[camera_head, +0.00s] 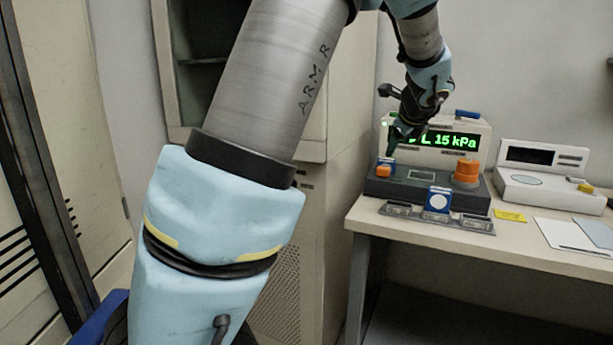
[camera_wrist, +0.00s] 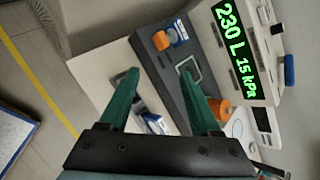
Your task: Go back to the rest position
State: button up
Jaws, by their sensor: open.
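My gripper (camera_head: 400,140) hangs at the end of my arm, over the left part of a dark grey device (camera_head: 440,204) on the desk. In the wrist view my gripper (camera_wrist: 170,95) shows two green fingers spread apart with nothing between them.
The desk (camera_head: 385,227) also holds an orange knob (camera_head: 466,173), a blue and white block (camera_head: 437,200), a yellow note (camera_head: 510,216), papers (camera_head: 572,236) and a second white instrument (camera_head: 545,180). A beige cabinet (camera_head: 315,240) stands left of the desk. Floor shows in the wrist view (camera_wrist: 50,60).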

jog(key=s+a+f+n+g+p, duration=0.1)
jog(key=s+a+f+n+g, duration=0.15)
jog(key=a+n, duration=0.35)
jog(key=s+a+f+n+g+y+p, duration=0.1)
jog(key=s+a+n+p, duration=0.15)
jog(key=a, duration=0.55)
jog(key=s+a+f+n+g+p, duration=0.1)
jog(key=s+a+f+n, duration=0.1)
jog(key=s+a+n, duration=0.35)
jog(key=s+a+f+n+g+p, duration=0.1)
jog(key=s+a+n+g+p, duration=0.2)
jog(key=s+a+n, duration=0.7)
jog(key=shift+s+a+f+n+h, duration=0.2)
jog(key=shift+s+f+n+h, duration=0.15)
jog(key=shift+s+n, duration=1.2)
jog(key=shift+w, duration=0.25)
dwell(3.2)
